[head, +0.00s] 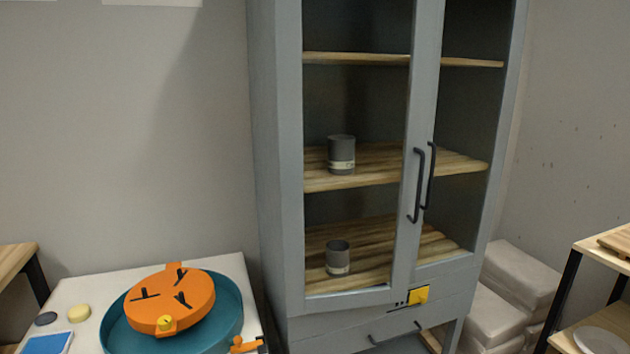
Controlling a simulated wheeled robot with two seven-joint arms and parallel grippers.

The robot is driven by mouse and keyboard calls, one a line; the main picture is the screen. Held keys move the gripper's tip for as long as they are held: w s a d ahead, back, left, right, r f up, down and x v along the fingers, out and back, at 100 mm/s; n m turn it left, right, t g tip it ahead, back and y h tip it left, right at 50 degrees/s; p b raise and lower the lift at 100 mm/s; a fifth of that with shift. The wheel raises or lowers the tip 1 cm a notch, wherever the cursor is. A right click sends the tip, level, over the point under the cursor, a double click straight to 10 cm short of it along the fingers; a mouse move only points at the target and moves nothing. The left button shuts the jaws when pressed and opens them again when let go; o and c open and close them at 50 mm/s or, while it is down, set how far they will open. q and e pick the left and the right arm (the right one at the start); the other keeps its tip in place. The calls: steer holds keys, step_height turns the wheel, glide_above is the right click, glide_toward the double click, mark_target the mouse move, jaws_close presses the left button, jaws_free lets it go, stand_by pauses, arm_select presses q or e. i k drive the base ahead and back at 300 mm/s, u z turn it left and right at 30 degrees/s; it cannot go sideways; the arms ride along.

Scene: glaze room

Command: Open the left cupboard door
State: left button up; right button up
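The grey cupboard (270,200) stands in the middle of the head view. Its left door (297,150) is a glazed grey frame with a dark vertical bar handle (416,186) near its right edge. This door's lower edge slants differently from the drawer below, so it looks slightly ajar, but I cannot tell for sure. The right door (428,90) looks shut, with its own dark handle (430,175) close beside the left one. Neither of my grippers shows in this view.
Inside are wooden shelves with a grey can (341,154) and another can (338,257). A yellow tag (418,294) sits above the drawer (365,325). A white table (225,263) at left holds a teal basin (230,318) with an orange disc (172,302). White bags (520,275) lie right of the cupboard.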

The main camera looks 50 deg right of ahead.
mark_target(289, 21)
steer(key=u, duration=0.25)
steer(key=i, duration=1)
steer(key=z, duration=1.95)
